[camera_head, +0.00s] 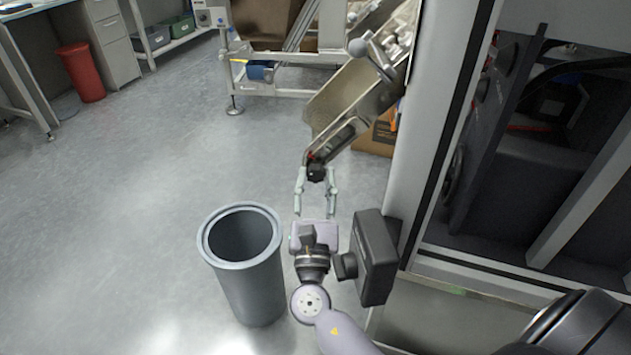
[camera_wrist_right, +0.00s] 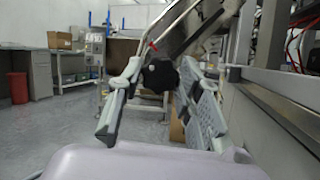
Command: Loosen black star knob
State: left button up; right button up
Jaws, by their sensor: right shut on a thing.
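The black star knob (camera_head: 316,172) sits at the lower end of a sloping metal chute (camera_head: 352,98). It also shows in the right wrist view (camera_wrist_right: 160,76). My right gripper (camera_head: 316,178) reaches up to it from below, with one finger on each side. In the right wrist view the right gripper (camera_wrist_right: 158,84) has its fingers around the knob, shut on it. The side of the knob facing the chute is hidden. My left gripper is in neither view.
A grey round bin (camera_head: 215,262) stands open left of my right arm. A black box-shaped unit (camera_head: 375,258) is close on the right, beside the machine's pale frame post (camera_head: 432,110). A cardboard box (camera_head: 374,138) is under the chute.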

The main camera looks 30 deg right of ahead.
jog(key=c, duration=0.5)
jog(key=shift+o, duration=0.2)
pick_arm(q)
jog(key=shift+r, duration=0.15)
pick_arm(e)
jog(key=shift+r+n+t+y+p, duration=0.1)
jog(key=shift+n+t+y+p, duration=0.3)
jog(key=shift+n+y+p, duration=0.55)
jog(key=shift+d+n+p, duration=0.1)
jog(key=shift+n+p, duration=0.25)
jog(key=shift+n, duration=0.4)
jog(key=n+y+p, duration=0.1)
jog(key=n+p, duration=0.1)
jog(key=n, duration=0.1)
jog(key=shift+n+t+y+p, duration=0.3)
jog(key=shift+t+y+p, duration=0.05)
jog(key=shift+t+p, duration=0.05)
pick_arm(q)
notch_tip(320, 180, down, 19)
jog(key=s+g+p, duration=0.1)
jog(key=p, duration=0.1)
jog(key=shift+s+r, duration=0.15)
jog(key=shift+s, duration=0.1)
pick_arm(e)
jog(key=n+y, duration=0.1)
jog(key=n, duration=0.2)
jog(key=shift+s+n+y, duration=0.1)
jog(key=shift+n+y, duration=0.2)
jog(key=o, duration=1.1)
